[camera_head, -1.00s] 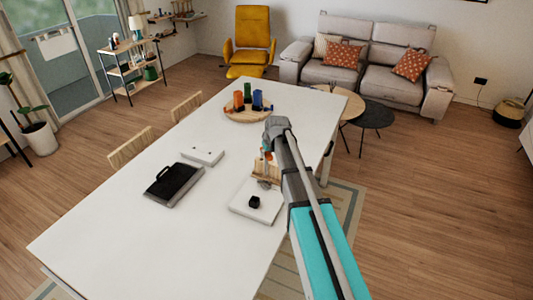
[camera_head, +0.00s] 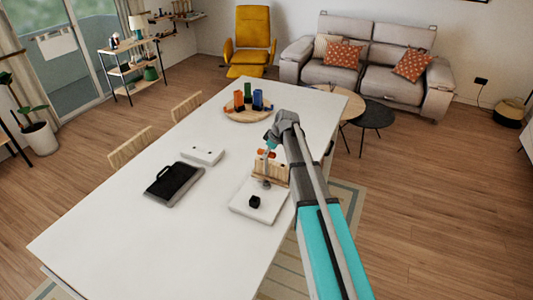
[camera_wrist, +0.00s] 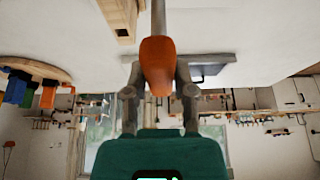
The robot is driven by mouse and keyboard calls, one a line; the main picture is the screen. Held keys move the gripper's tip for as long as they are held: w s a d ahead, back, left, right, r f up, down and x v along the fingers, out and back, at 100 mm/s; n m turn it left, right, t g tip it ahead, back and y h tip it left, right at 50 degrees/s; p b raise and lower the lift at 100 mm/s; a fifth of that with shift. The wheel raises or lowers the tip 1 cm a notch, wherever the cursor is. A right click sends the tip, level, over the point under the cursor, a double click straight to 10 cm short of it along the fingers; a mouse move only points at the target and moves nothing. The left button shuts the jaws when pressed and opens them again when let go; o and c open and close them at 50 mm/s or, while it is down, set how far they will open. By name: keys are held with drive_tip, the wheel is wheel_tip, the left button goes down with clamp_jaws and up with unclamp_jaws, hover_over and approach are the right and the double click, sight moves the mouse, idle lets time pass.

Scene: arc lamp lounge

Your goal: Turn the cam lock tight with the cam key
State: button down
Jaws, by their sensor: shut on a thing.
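My gripper (camera_wrist: 159,90) is shut on the orange handle of a tool, which I take for the cam key (camera_wrist: 157,62). Its grey shaft runs out past the top edge of the wrist view. In the head view my gripper (camera_head: 268,150) is above the table, with the orange handle by a wooden block (camera_head: 274,172). A white base plate (camera_head: 247,208) lies in front of the block and bears a small black block (camera_head: 255,202) and a small grey part. The cam lock is too small to make out, and I cannot tell whether the key touches it.
The table's near left part is clear. Chairs stand along its left side.

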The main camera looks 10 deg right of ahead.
drive_tip(key=shift+f+b, duration=1.45)
drive_tip(key=shift+f, duration=0.3)
drive_tip(key=shift+f+b, duration=1)
idle(1.8)
idle(0.5)
drive_tip(key=shift+s+m+t+h, duration=0.1)
drive_tip(key=shift+m+t+h, duration=0.25)
drive_tip(key=shift+m, duration=0.65)
drive_tip(key=shift+m+t+h, duration=0.35)
drive_tip(key=shift+m, duration=0.85)
